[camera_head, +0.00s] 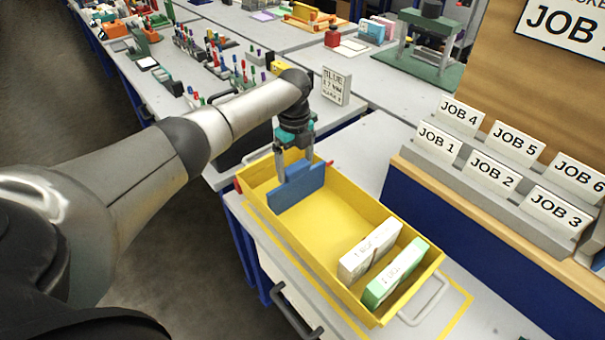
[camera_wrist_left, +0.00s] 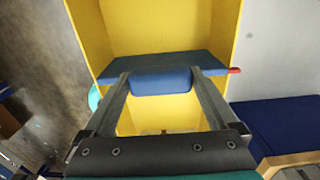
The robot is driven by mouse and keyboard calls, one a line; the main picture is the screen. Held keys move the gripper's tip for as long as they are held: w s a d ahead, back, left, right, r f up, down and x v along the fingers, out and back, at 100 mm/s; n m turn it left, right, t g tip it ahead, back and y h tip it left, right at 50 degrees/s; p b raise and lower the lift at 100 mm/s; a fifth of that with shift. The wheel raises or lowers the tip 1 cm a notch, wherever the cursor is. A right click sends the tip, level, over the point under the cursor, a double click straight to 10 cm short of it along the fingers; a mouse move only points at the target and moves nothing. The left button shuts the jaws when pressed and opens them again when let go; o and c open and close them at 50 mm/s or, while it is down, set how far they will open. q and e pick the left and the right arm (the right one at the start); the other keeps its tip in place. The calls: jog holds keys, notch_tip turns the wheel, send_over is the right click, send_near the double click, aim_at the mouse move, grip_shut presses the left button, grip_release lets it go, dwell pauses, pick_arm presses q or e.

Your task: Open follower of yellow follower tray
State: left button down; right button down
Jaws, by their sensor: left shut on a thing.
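The yellow follower tray (camera_head: 328,219) sits on the grey table, and its yellow walls also show in the left wrist view (camera_wrist_left: 152,30). A blue follower plate (camera_head: 298,189) stands across the tray toward its far left end. My left gripper (camera_head: 293,172) reaches down into the tray and is shut on the follower's raised blue grip; in the left wrist view the two fingers (camera_wrist_left: 161,82) clasp this block. A red knob (camera_wrist_left: 234,70) shows at the plate's end. My right gripper is not in view.
A white box (camera_head: 369,249) and a green-and-white box (camera_head: 396,272) stand at the tray's near end, with bare tray floor between them and the follower. JOB cards (camera_head: 437,141) stand on a rack at right. A labelled sign (camera_head: 336,86) stands behind the tray.

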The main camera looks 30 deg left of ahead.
pick_arm(q)
jog(key=shift+w+a+r, duration=0.1)
jog(key=shift+a, duration=0.15)
grip_release()
jog(key=shift+d, duration=0.1)
notch_tip(320, 180, up, 15)
jog(key=p, duration=0.2)
dwell(0.7)
